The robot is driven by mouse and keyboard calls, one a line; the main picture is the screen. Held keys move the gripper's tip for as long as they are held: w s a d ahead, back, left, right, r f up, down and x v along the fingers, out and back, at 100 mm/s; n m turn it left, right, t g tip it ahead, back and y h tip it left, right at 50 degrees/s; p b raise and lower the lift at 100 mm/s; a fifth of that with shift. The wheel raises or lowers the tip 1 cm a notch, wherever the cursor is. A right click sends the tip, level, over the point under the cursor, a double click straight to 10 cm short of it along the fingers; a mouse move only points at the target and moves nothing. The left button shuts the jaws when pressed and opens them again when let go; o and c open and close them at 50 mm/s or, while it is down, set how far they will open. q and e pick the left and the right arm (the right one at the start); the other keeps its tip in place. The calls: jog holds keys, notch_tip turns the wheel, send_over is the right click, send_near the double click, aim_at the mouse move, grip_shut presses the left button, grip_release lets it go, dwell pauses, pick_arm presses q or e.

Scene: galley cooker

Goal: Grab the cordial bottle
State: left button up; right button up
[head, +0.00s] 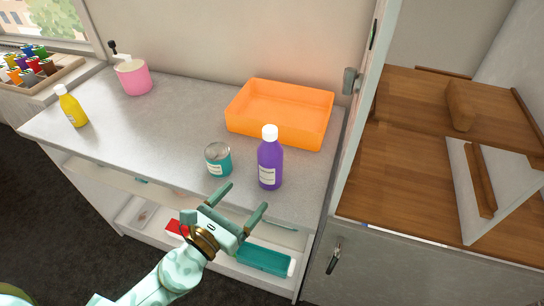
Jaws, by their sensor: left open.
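A purple bottle (270,164) with a white cap and a pale label stands upright near the front edge of the grey counter. It looks like the cordial bottle, but its label is too small to read. A yellow bottle (71,107) with a white cap stands at the counter's left end. My left gripper (242,203) is open and empty, just in front of and below the purple bottle in the picture. Its fingers point up towards the bottle and the can; no contact shows. My right gripper is not in view.
A white upright panel (361,95) bounds the counter on the right. The counter's middle left is clear.

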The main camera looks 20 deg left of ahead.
aim_at(264, 174)
pick_arm(q)
jog(key=p+x, duration=0.1)
jog(key=x, duration=0.7)
jog(key=shift+w, duration=0.3)
jog(key=w, duration=0.1)
jog(key=w+r+p, duration=0.1)
jog(key=shift+w+d+r, duration=0.2)
jog(key=shift+w+d, duration=0.2)
jog(key=shift+x, duration=1.3)
jog(key=shift+f, duration=0.15)
jog(key=c, duration=1.3)
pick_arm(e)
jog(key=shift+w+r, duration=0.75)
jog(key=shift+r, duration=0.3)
